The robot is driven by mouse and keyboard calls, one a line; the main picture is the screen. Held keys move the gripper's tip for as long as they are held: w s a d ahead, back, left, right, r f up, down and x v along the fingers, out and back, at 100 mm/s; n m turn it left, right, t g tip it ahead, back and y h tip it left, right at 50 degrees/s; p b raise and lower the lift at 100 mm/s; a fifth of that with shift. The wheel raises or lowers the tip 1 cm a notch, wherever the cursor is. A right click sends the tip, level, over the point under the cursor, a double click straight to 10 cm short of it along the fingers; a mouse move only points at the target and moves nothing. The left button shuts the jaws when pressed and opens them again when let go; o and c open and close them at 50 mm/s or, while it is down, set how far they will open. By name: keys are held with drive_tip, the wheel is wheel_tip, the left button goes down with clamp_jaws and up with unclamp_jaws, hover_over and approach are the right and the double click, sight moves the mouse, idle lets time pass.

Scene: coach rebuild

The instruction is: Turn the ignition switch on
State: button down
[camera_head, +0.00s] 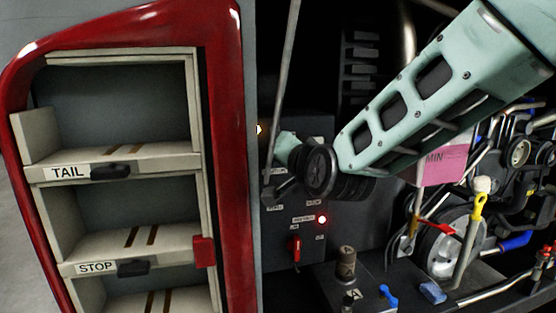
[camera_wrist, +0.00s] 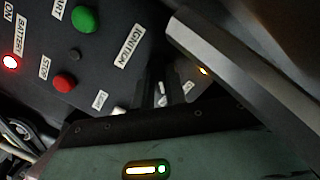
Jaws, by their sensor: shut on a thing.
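A dark control panel (camera_wrist: 92,65) carries the word IGNITION (camera_wrist: 130,45) in the wrist view. My gripper (camera_wrist: 155,96) is shut below that word, at the panel, with two small labels (camera_wrist: 100,100) to either side. The ignition switch is mostly hidden by the fingers; they appear to be closed on it, but its position cannot be read. In the head view the panel (camera_head: 330,246) stands inside the open compartment, and my wrist hides the fingertips and the switch.
A green button (camera_wrist: 85,19), a red stop button (camera_wrist: 65,82) and a lit red battery light (camera_wrist: 11,62) are beside the gripper. An amber light (camera_wrist: 203,71) glows close by. A thin rod (camera_head: 284,90) crosses near my wrist. Shelves (camera_head: 125,160) stand left.

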drive_tip(key=shift+f+m+y+b, duration=0.1)
drive_tip(key=shift+m+y+b, duration=0.3)
drive_tip(key=shift+m+b, duration=2.1)
drive_tip(key=shift+n+b, duration=0.85)
drive_tip(key=shift+n, duration=0.05)
drive_tip(key=c, duration=1.2)
unclamp_jaws()
drive_tip(key=shift+c, duration=0.2)
drive_tip(key=a+f+b+v, duration=0.1)
drive_tip(key=v, duration=0.7)
drive_tip(key=shift+s+b, duration=0.4)
drive_tip(key=shift+s, duration=0.35)
drive_tip(key=shift+s, duration=0.1)
